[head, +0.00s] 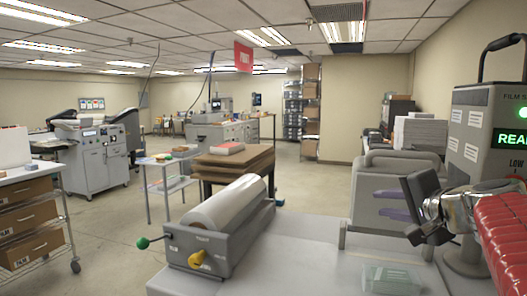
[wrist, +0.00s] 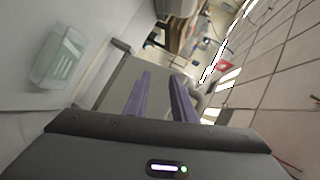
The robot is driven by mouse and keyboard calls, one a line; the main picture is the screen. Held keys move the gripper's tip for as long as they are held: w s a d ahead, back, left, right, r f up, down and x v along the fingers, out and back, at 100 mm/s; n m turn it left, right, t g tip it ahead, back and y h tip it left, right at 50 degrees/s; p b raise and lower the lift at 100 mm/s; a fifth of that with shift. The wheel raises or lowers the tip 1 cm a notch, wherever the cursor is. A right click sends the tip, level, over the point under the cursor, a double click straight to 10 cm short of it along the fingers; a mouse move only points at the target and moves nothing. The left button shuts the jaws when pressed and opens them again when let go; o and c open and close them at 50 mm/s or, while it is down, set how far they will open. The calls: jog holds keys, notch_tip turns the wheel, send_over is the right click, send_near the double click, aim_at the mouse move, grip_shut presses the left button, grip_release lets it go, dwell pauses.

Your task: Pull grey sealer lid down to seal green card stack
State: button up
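The grey sealer lid (head: 395,163) stands raised at the right of the worktop in the head view, with a rounded top bar. Its grey panel also shows behind my fingers in the wrist view (wrist: 122,82). My gripper (head: 377,203) has two purple fingers, apart and empty, in front of the panel; they also show in the wrist view (wrist: 161,76). I cannot tell whether they touch the lid. A pale green, see-through card stack (head: 391,279) lies flat on the worktop, below and in front of the lid. It is at the upper left in the wrist view (wrist: 61,58).
A film roll machine (head: 210,240) with green and yellow knobs sits on the worktop (head: 310,260) at left. A tall grey machine with a green lit display (head: 511,139) stands close to my arm at right. The worktop between roll and stack is clear.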

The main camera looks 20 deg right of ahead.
aim_at(404, 156)
jog(key=s+d+r+m+t+h, duration=0.2)
jog(key=s+d+r+m, duration=0.3)
jog(key=r, duration=0.5)
jog(key=shift+s+d+r, duration=0.35)
jog(key=shift+s+d, duration=0.1)
jog(key=shift+d, duration=0.8)
jog(key=shift+w, duration=0.1)
jog(key=x, duration=1.3)
jog(key=shift+w+d, duration=0.1)
jog(key=shift+w, duration=0.25)
jog(key=shift+c, duration=0.3)
jog(key=shift+f, duration=0.1)
grip_shut()
